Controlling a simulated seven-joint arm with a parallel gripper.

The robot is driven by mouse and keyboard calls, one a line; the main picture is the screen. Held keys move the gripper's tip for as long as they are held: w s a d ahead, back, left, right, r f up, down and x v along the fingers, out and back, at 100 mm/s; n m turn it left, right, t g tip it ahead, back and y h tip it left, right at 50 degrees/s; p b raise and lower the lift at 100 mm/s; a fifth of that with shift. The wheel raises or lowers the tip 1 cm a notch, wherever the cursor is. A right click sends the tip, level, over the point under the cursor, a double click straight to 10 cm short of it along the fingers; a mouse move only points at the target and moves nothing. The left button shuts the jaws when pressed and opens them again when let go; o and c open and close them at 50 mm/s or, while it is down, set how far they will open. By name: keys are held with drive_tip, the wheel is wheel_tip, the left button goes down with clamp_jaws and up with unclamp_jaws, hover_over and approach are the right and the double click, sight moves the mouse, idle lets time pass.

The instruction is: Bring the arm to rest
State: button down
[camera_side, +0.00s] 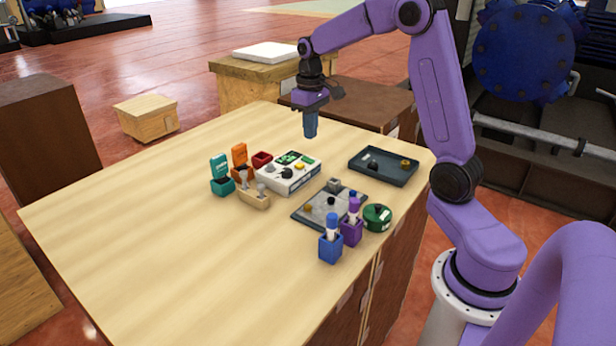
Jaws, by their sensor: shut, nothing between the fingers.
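My gripper (310,134) hangs above the far part of the wooden table (150,218), pointing straight down. Its blue fingers are shut and hold nothing. The fingers are clear of the table top and touch no object. My purple arm reaches in from the right side of the picture.
On the table stand a white box with buttons (291,181), a dark tray (370,173), a grey plate (309,220), a green round thing (377,217), and blue (330,251), purple (351,234), teal (222,187) and orange (238,172) holders. The table's left half is clear.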

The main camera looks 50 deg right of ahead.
drive_tip(key=s+a+r+n, duration=0.1)
drive_tip(key=s+a+n, duration=0.2)
drive_tip(key=s+a, duration=0.45)
drive_tip(key=s+a+r+n, duration=0.1)
drive_tip(key=s+a+n, duration=0.3)
drive_tip(key=a, duration=0.6)
drive_tip(key=s+a+f+n, duration=0.1)
drive_tip(key=s+f+n, duration=0.1)
drive_tip(key=s, duration=0.8)
drive_tip(key=s+a+f+n, duration=0.1)
drive_tip(key=s+n, duration=0.2)
drive_tip(key=s, duration=0.6)
drive_tip(key=shift+s+f, duration=0.35)
